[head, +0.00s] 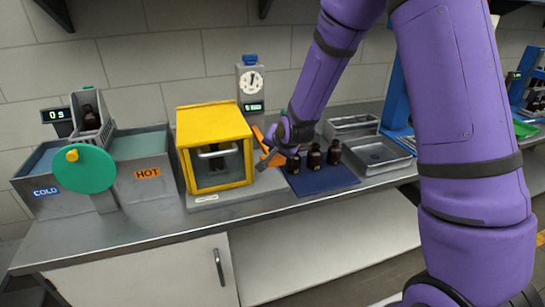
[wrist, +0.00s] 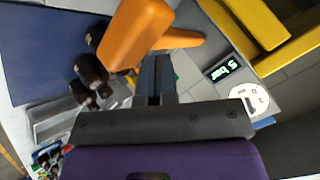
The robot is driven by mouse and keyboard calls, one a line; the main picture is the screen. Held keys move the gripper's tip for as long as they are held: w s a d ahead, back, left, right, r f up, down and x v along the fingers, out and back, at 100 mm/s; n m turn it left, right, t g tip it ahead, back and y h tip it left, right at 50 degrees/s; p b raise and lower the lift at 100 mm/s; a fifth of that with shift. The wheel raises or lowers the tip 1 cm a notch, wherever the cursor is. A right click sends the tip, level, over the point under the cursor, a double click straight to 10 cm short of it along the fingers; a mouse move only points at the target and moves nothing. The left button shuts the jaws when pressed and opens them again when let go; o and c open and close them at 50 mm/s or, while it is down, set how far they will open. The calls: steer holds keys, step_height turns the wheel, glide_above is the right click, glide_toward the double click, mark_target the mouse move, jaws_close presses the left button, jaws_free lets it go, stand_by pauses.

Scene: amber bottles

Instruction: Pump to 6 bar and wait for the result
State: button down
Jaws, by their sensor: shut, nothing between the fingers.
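A yellow-framed box (head: 213,120) with a clear front stands on the bench; a dark shape shows inside, too unclear to name. Behind it is a grey post with a round white gauge (head: 251,82) and a small green display. In the wrist view the gauge (wrist: 250,98) shows at the right, and the display (wrist: 225,67) appears to read 5 bar. An orange pump handle (wrist: 140,32) is just beyond my fingers. My gripper (wrist: 156,78) is shut and empty; I cannot tell if it touches the handle. In the head view my gripper (head: 268,158) is beside the box, partly hidden.
Three dark bottles (head: 314,158) stand on a blue mat (head: 322,182) right of my gripper. Metal trays (head: 378,153) are farther right. At left are the cold (head: 45,200) and hot (head: 145,185) baths, a green wheel (head: 83,170) and a timer (head: 57,116).

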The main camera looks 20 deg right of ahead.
mark_target(277, 159)
steer(key=shift+f, duration=2.75)
stand_by(2.8)
steer(key=shift+r, duration=0.1)
stand_by(0.4)
steer(key=shift+r, duration=3.1)
